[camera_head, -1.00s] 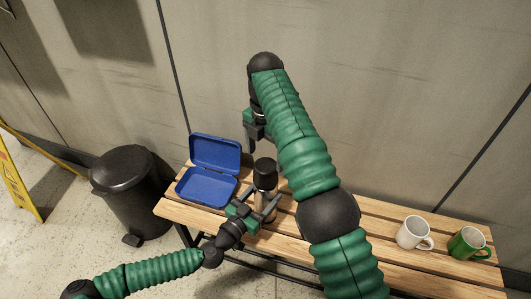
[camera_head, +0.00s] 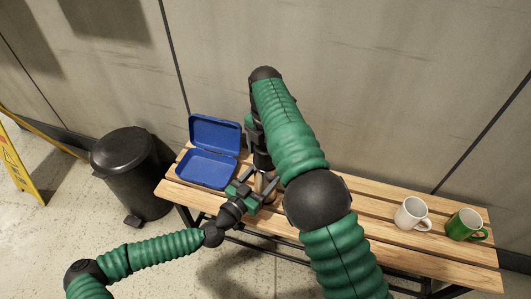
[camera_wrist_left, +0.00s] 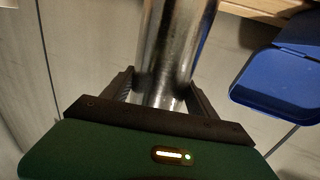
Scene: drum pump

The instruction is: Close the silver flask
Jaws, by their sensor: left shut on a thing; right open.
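The silver flask (camera_head: 263,181) stands on the wooden bench, with a black top (camera_head: 262,160) at its upper end. In the left wrist view the shiny metal body of the flask (camera_wrist_left: 176,45) runs between my left fingers. My left gripper (camera_wrist_left: 160,84) is shut on this body; it also shows low at the flask in the head view (camera_head: 259,188). My right gripper (camera_head: 256,138) is open and points down, close above or around the black top. My right arm hides part of it, so I cannot tell whether its fingers touch the top.
An open blue box (camera_head: 207,169) stands left of the flask on the slatted bench (camera_head: 375,208). A white mug (camera_head: 411,214) and a green mug (camera_head: 463,225) stand at the right end. A black bin (camera_head: 130,170) and a yellow sign (camera_head: 20,175) are on the left.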

